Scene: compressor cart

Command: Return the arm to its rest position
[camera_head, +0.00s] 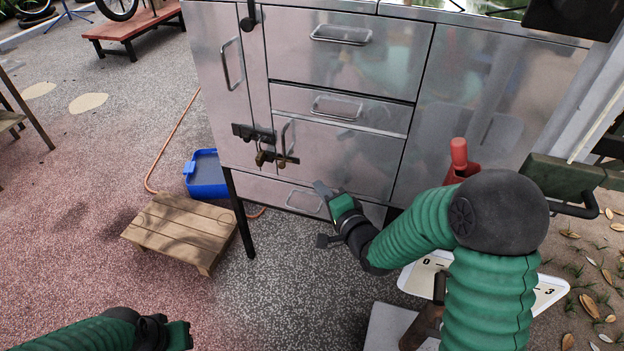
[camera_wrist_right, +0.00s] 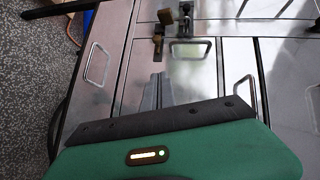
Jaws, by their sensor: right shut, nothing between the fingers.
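My right arm, green and ribbed, reaches from the lower right in the head view. Its gripper (camera_head: 321,188) is shut and empty, in front of the lower drawers of the metal cabinet (camera_head: 300,120). In the right wrist view its two grey fingers (camera_wrist_right: 158,90) lie close together, pointing at the cabinet front. I cannot tell whether they touch it. My left arm's end (camera_head: 165,334) shows at the bottom left, apart from everything; its fingers cannot be made out.
Brass-coloured fittings (camera_head: 265,157) and a dark latch (camera_head: 252,132) sit on the cabinet front. A wooden step (camera_head: 181,229), a blue bin (camera_head: 207,179) and an orange hose (camera_head: 166,146) are left of the cabinet. A red-handled object (camera_head: 459,154) stands behind my right arm. The floor at left is mostly clear.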

